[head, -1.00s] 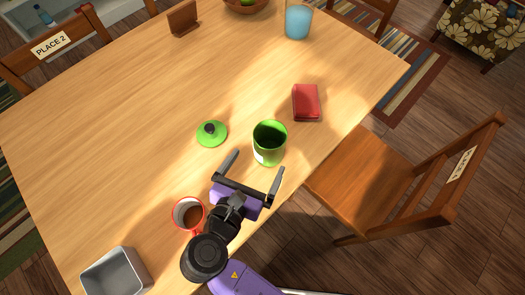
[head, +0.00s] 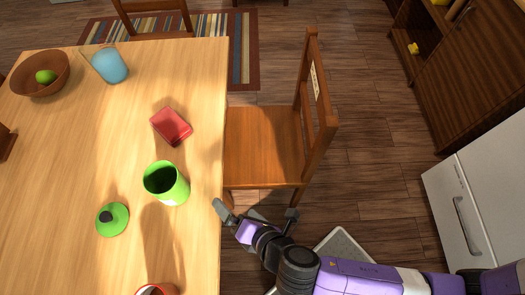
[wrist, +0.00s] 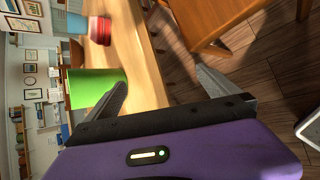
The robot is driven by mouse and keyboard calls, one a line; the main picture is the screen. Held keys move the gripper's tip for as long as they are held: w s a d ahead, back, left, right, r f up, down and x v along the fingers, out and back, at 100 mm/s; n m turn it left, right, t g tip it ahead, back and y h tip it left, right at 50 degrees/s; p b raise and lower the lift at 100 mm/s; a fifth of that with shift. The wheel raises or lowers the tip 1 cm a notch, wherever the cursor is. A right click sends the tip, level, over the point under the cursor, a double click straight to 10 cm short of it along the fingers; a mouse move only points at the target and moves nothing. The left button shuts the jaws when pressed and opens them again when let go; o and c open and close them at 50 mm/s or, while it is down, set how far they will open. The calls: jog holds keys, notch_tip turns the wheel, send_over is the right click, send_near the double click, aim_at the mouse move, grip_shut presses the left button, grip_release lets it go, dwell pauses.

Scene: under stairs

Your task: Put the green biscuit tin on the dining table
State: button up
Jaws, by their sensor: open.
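The green biscuit tin (head: 167,184) stands upright and open-topped on the dining table (head: 60,160), near its right edge. Its green lid (head: 112,219) with a dark knob lies apart on the table, to the lower left of the tin. My gripper (head: 255,215) is open and empty, just off the table's right edge and to the right of the tin. In the wrist view the tin (wrist: 95,88) shows beyond the left finger, and my gripper (wrist: 160,90) has nothing between its fingers.
A red box (head: 171,126) and a blue pitcher (head: 110,66) stand behind the tin. A wooden bowl (head: 40,74) holds green fruit. A red-rimmed mug (head: 157,289) is at the bottom edge. A wooden chair (head: 265,145) stands close against the table's right side.

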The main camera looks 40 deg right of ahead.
jog(key=s+d+r+m+t+y, duration=0.1)
jog(key=s+d+r+m, duration=0.25)
jog(key=s+m, duration=0.2)
jog(key=s+d+r+m+y, duration=0.1)
jog(key=s+d+r+m, duration=0.1)
jog(key=s+d+m, duration=0.3)
jog(key=s+d+r+m+t+h, duration=0.1)
jog(key=s+d+r+m, duration=0.1)
jog(key=r+m, duration=0.5)
jog(key=s+d+r+m+t+h, duration=0.1)
jog(key=s+d+r+m+t, duration=0.1)
jog(key=r+m, duration=0.4)
jog(key=shift+s+r+m+t, duration=0.3)
jog(key=shift+r+m, duration=0.05)
jog(key=shift+r, duration=0.1)
